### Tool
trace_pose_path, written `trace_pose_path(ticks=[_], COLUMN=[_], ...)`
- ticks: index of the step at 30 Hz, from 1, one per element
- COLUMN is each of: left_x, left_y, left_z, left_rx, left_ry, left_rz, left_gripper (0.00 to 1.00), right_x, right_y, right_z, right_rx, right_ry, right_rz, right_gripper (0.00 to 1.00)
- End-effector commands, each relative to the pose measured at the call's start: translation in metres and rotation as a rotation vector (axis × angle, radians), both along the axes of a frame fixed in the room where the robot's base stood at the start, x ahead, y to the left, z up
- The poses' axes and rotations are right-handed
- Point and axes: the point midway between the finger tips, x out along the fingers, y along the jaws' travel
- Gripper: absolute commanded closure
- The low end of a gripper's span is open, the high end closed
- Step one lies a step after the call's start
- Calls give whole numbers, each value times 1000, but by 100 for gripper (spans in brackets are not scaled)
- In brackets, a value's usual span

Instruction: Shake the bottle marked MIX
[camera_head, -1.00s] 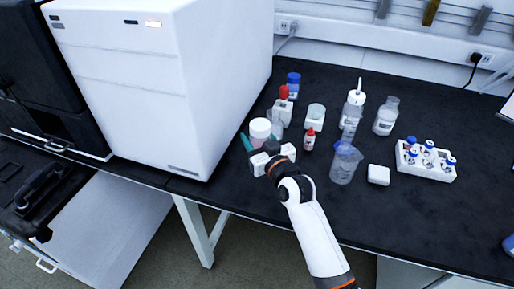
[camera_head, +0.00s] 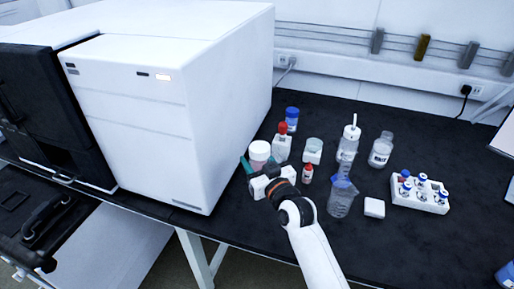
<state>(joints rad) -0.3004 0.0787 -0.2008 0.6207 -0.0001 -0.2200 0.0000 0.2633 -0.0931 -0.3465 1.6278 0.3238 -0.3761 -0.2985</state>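No marking MIX is readable at this size. Contact with the jar cannot be made out. Behind stand a white bottle with a red cap (camera_head: 282,146) and a blue-capped bottle (camera_head: 292,117). A small red bottle (camera_head: 307,174) is just right of the gripper. A clear bottle with a label (camera_head: 381,151) stands farther right. My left gripper is out of view.
A large white instrument (camera_head: 150,130) stands close on the left. Right of the gripper are a lidded jar (camera_head: 313,151), a wash bottle (camera_head: 348,143), a beaker (camera_head: 341,200), a white block (camera_head: 374,208) and a vial rack (camera_head: 420,201).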

Motion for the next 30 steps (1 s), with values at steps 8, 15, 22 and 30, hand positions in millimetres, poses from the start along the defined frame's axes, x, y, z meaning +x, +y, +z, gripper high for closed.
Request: trace_pose_path(ticks=[8,15,22,30], left_x=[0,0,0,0], left_y=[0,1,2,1], left_z=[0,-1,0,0], left_rx=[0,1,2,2], left_ry=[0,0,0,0], left_rz=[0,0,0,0], left_gripper=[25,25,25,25], right_x=[0,2,2,2], right_y=[-1,0,1,0], right_z=[8,60,81,7], right_rx=[0,5,17,10], right_ry=[0,-13,-43,-25], right_rz=[-2,-1,-2,-2], right_gripper=[77,77,77,77])
